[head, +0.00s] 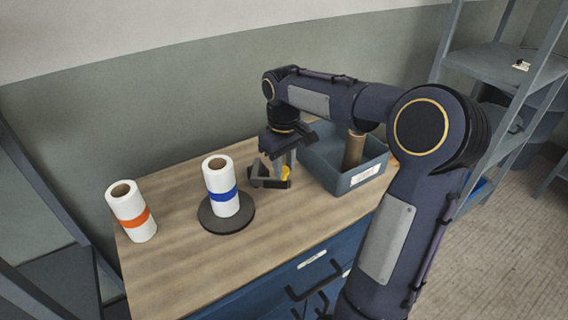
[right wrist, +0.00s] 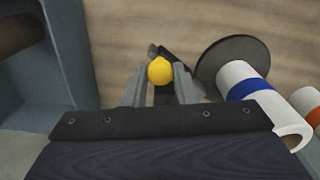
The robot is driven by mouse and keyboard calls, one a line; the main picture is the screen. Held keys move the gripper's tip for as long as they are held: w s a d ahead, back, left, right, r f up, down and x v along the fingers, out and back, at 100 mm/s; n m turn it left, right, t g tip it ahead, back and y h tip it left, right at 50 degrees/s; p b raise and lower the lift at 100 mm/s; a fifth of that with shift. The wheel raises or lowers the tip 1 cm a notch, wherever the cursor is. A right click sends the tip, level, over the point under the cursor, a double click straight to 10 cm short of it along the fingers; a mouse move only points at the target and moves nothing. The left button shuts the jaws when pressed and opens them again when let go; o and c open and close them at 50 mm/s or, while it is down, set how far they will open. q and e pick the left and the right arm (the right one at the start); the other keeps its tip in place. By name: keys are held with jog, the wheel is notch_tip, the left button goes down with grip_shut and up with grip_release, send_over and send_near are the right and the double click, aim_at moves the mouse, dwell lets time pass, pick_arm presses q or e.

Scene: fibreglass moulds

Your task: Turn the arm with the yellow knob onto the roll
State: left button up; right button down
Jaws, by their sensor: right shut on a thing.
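The yellow knob (right wrist: 160,71) is between the fingertips of my right gripper (right wrist: 160,88), which is shut on it. In the head view, the knob (head: 286,173) shows at the end of the dark swing arm (head: 262,179), low over the tabletop beside the round base. The roll with the blue band (head: 222,188) stands upright on a dark round base (head: 236,220). The arm is apart from the roll, on its right side. In the right wrist view the blue-banded roll (right wrist: 245,86) is at the right. Part of the arm is hidden by my gripper. My left gripper is not in view.
A roll with an orange band (head: 131,214) stands on the wooden tabletop (head: 180,265) at the left. A grey-blue bin (head: 372,172) holding a brown tube (head: 353,150) stands right of my right gripper. A shelf rack (head: 490,62) is at the right.

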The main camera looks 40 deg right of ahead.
jog(key=shift+a, duration=0.15)
jog(key=w+a+m+p, duration=0.1)
jog(key=w+a+m, duration=0.1)
jog(key=a+m, duration=0.5)
jog(key=shift+w+a+m+p, duration=0.3)
jog(key=shift+w+a+m, duration=0.1)
jog(key=shift+m, duration=0.9)
jog(key=shift+r, duration=0.1)
jog(key=c, duration=1.2)
grip_release()
jog(key=shift+o, duration=0.2)
jog(key=shift+s, duration=0.15)
